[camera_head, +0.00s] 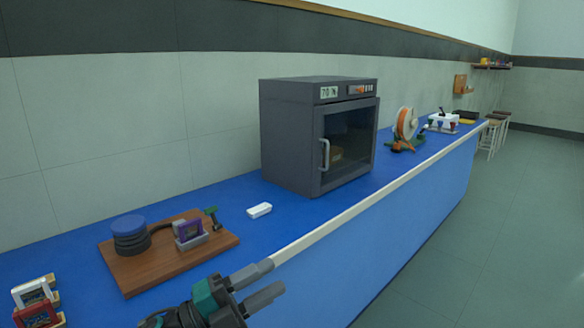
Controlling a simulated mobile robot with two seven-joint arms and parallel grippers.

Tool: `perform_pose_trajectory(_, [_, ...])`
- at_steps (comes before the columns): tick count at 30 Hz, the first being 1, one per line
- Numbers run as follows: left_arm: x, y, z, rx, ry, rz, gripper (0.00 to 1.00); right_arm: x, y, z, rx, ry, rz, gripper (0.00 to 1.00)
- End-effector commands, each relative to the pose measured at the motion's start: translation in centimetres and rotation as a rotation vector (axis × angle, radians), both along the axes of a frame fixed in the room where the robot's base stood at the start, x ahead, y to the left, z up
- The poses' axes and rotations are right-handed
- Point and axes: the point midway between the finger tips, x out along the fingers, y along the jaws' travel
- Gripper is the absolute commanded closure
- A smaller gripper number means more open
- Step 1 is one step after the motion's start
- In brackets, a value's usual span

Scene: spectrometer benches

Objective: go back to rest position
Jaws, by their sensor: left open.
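My left gripper (268,283) shows at the bottom of the head view, in front of the blue bench's pale front edge. Its two grey fingers point right and are apart, with nothing between them. The teal and black wrist behind it runs off the bottom edge. My right gripper is not in the picture.
The blue bench (225,260) runs to the far right. On it are a wooden board (140,270) with a coiled black item, small boxes (36,315), a white block (260,210), a dark oven (290,140) with its door shut, and an orange reel (404,124). The floor at right is clear.

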Motion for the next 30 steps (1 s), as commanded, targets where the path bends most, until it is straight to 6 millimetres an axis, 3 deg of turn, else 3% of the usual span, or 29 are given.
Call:
perform_pose_trajectory(5, [-1.3,3.2,-4.6,-0.262,0.39,0.257,0.57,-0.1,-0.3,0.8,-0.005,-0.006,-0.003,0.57])
perform_pose_trajectory(8, [-2.8,5.6,-8.4,-0.38,0.623,0.405,0.57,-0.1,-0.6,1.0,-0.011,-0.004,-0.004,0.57])
perform_pose_trajectory(11, [-5.6,8.1,-12.7,-0.48,0.866,0.552,0.57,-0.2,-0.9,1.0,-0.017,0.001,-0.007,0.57])
perform_pose_trajectory(15, [-10.9,10.8,-18.3,-0.586,1.183,0.732,0.57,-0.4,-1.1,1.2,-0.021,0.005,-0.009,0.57])
perform_pose_trajectory(18, [-14.6,12.0,-21.2,-0.631,1.36,0.828,0.57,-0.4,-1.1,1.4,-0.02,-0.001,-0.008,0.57])
perform_pose_trajectory(21, [-17.4,12.7,-22.9,-0.657,1.477,0.889,0.57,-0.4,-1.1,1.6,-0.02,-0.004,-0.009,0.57])
perform_pose_trajectory(24, [-18.7,12.9,-23.6,-0.671,1.533,0.918,0.57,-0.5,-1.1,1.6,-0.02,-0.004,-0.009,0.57])
perform_pose_trajectory(30, [-19.0,13.0,-23.9,-0.671,1.546,0.925,0.57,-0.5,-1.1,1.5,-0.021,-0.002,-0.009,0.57])
